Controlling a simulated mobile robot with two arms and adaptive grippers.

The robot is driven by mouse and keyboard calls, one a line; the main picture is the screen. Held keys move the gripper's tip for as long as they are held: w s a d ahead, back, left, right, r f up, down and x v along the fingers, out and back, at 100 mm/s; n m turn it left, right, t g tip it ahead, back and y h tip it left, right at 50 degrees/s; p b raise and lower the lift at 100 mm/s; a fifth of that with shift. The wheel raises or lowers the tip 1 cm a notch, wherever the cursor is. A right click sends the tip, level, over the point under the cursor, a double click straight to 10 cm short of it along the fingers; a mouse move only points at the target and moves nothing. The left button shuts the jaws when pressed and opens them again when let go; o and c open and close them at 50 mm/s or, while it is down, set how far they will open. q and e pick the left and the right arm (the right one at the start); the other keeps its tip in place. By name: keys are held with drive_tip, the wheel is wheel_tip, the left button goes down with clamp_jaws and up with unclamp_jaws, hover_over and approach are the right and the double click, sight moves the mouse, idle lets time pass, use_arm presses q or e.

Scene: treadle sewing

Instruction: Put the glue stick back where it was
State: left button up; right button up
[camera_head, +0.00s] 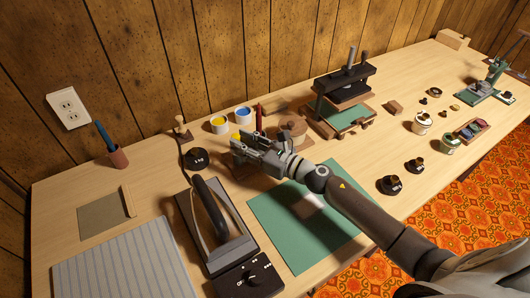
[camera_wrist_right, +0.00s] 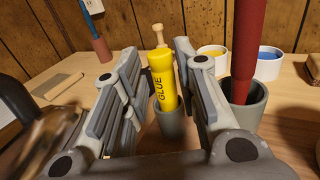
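The yellow glue stick (camera_wrist_right: 163,80), lettered GLUE, stands slightly tilted in a small grey cup (camera_wrist_right: 176,126) in the right wrist view. In the head view only a bit of yellow (camera_head: 236,136) shows beside my gripper. My right gripper (camera_head: 240,147) is low over the back of the table. In the wrist view its two fingers (camera_wrist_right: 156,58) are spread, with the glue stick between or just beyond their tips. A gap shows on the stick's left; the right fingertip is close to it, and contact cannot be told. My left gripper is not in view.
A thick red stick (camera_wrist_right: 245,50) stands in another grey cup (camera_wrist_right: 246,106) close to the right finger. White pots of yellow (camera_head: 220,125) and blue (camera_head: 243,114) paint stand behind. A black press (camera_head: 345,85) is to the right. The green mat (camera_head: 275,215) lies in front.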

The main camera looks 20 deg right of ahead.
drive_tip(key=b+v, duration=0.2)
drive_tip(key=v, duration=0.6)
drive_tip(key=shift+s+d, duration=0.25)
drive_tip(key=shift+s, duration=0.1)
drive_tip(key=shift+s+d, duration=0.25)
drive_tip(key=shift+s, duration=0.05)
